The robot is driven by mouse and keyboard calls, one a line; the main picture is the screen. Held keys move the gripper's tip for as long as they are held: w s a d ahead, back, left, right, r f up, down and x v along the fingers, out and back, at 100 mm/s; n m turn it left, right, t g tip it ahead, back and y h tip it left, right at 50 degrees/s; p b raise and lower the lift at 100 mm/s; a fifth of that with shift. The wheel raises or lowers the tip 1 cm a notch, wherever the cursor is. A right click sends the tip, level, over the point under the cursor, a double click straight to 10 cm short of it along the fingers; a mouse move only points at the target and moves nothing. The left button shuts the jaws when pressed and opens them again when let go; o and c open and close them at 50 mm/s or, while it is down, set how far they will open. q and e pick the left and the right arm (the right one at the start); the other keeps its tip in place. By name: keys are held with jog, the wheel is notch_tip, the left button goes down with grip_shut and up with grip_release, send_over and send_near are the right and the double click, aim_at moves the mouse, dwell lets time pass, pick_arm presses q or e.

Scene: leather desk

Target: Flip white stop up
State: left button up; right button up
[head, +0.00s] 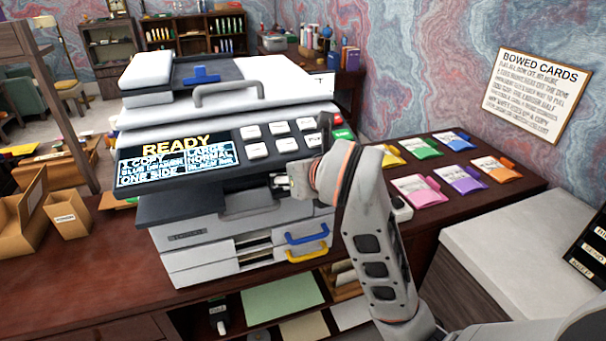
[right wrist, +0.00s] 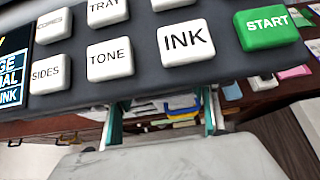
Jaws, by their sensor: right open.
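The grey copier (head: 196,238) stands on the dark red desk, its screen reading READY. I cannot clearly make out a white stop in either view; my right gripper and arm cover part of the copier's front right. My right gripper (head: 284,184) is in front of the copier, just below the button panel (head: 241,150). In the right wrist view its fingers (right wrist: 161,118) are spread with nothing seen held between them, below the INK button (right wrist: 185,40) and the green START button (right wrist: 266,27). My left gripper is in neither view.
Blue (head: 307,234) and yellow (head: 307,253) handles stick out from the copier's lower front. Coloured card packets (head: 461,180) lie on the desk to the right. A pale-topped cabinet (head: 520,250) stands at front right. Cardboard holders (head: 67,215) stand at left.

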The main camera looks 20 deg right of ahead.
jog(key=shift+v, duration=2.75)
